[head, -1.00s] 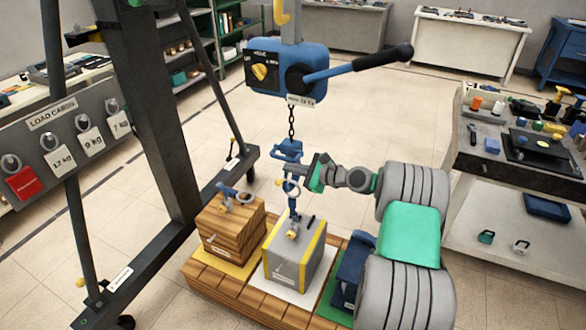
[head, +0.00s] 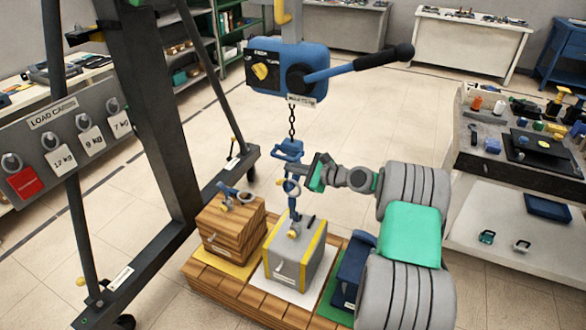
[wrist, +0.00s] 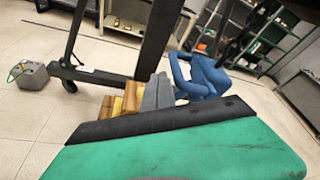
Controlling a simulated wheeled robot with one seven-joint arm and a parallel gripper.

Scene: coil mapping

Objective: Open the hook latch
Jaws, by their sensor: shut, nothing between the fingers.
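A blue hook (head: 288,150) hangs on a chain under the blue hoist (head: 290,72); it also shows in the wrist view (wrist: 203,76). Its lower end is close above the grey box with yellow edges (head: 295,255). A small fitting (head: 292,230) stands on top of that box. My gripper (head: 304,175) is at the right side of the hook's lower part. Its grey fingers (wrist: 158,92) are together in the wrist view, with nothing seen between them. The latch is too small and partly covered to tell its state.
A wooden box (head: 230,232) stands left of the grey box, and a dark blue box (head: 350,272) right of it, on a wooden pallet (head: 230,290). A dark frame post (head: 160,110) rises at left. A workbench (head: 510,150) is at right.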

